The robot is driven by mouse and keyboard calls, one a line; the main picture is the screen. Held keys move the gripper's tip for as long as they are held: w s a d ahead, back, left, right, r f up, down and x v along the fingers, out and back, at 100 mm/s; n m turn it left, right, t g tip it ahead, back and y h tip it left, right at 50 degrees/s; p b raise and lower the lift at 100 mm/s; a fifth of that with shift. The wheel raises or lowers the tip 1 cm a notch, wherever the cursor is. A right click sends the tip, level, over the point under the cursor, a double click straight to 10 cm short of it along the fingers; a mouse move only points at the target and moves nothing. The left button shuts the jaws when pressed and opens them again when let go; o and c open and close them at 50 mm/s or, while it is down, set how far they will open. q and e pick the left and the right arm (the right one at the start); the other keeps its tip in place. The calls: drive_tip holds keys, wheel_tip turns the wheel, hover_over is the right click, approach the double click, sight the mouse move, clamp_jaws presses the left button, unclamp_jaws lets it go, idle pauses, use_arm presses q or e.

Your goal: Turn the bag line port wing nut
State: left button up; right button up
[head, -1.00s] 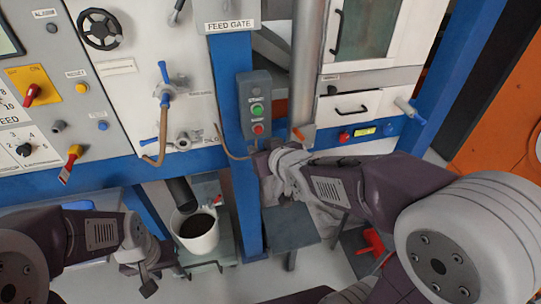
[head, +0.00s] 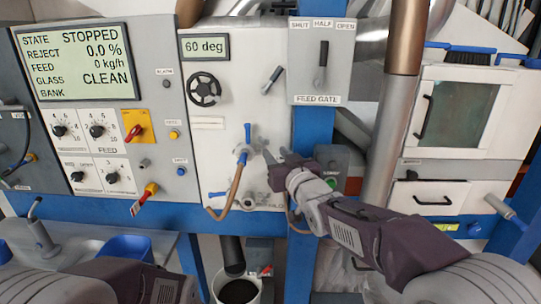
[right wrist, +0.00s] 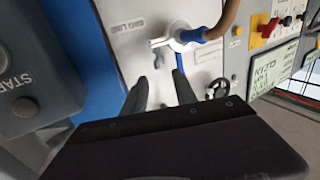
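The bag line port (head: 243,152) is a grey fitting with a blue upright handle on the white panel, with a brown hose hanging from it. In the right wrist view, turned upside down, the port (right wrist: 177,41) shows a pale wing-like piece near a partly readable "BAG LI" label. I cannot tell clearly whether that piece is the wing nut. My right gripper (head: 268,154) is just right of the port in the head view. In the right wrist view the gripper (right wrist: 160,88) has its fingers apart, with nothing between them. My left gripper is below the head view.
A handwheel (head: 204,89) and a grey lever (head: 273,79) sit above the port. A button box (head: 335,160) on the blue post is close to my right wrist. The feed gate plate (head: 321,62) is above it. A bucket (head: 238,291) stands below.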

sight(265, 140)
drive_tip(key=p+x, duration=0.1)
drive_tip(key=x, duration=0.1)
drive_tip(key=p+x, duration=0.1)
drive_tip(key=x, duration=0.2)
drive_tip(key=p+x, duration=0.1)
drive_tip(key=x, duration=0.2)
drive_tip(key=shift+w+r, duration=0.25)
drive_tip(key=shift+r, duration=0.05)
